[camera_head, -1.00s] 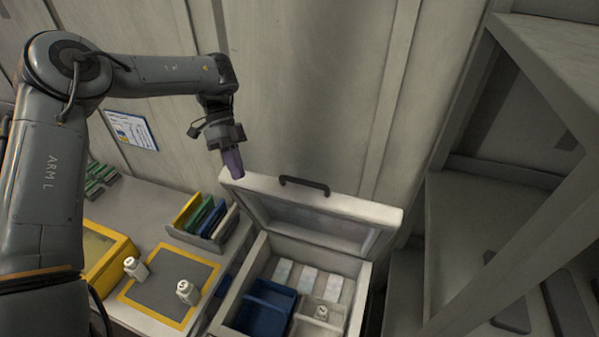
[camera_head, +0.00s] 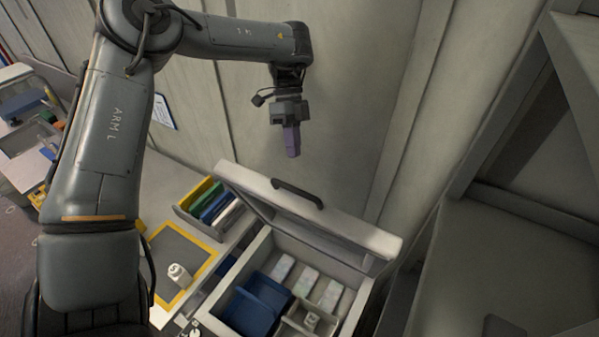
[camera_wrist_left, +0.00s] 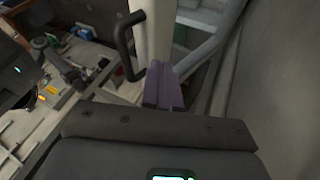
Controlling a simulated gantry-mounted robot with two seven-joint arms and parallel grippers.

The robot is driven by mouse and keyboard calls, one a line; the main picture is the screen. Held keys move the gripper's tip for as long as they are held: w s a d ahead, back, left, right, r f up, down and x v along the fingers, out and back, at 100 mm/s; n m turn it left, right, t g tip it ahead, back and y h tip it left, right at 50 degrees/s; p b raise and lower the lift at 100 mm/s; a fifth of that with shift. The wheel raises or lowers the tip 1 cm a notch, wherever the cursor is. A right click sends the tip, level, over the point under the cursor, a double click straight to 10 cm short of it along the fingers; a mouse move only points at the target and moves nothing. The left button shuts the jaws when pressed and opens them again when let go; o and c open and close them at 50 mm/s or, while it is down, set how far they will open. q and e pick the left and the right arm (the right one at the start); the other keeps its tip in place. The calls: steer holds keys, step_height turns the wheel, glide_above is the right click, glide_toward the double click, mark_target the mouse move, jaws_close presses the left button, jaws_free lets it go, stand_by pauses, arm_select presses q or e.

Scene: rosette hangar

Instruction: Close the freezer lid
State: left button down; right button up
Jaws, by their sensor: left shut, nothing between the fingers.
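The freezer lid (camera_head: 335,229) is open and tilted up at the back of the freezer (camera_head: 228,287), near the wall. Its dark handle (camera_head: 298,191) is on the raised edge; in the left wrist view the handle (camera_wrist_left: 123,45) is just left of the purple fingers. My left gripper (camera_head: 292,152) is shut and empty. It points down above the lid's raised edge and appears apart from it. My right gripper is not in view.
Left of the freezer, a counter holds a rack of coloured folders (camera_head: 208,202), a yellow-edged mat (camera_head: 186,246) and a white bottle (camera_head: 178,275) on it. Grey shelving (camera_head: 480,260) stands close on the right.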

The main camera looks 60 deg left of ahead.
arm_select(q)
steer(key=p+x, duration=0.1)
steer(key=x, duration=0.6)
steer(key=shift+d+f, duration=0.1)
steer(key=shift+f, duration=0.05)
steer(key=shift+s, duration=0.1)
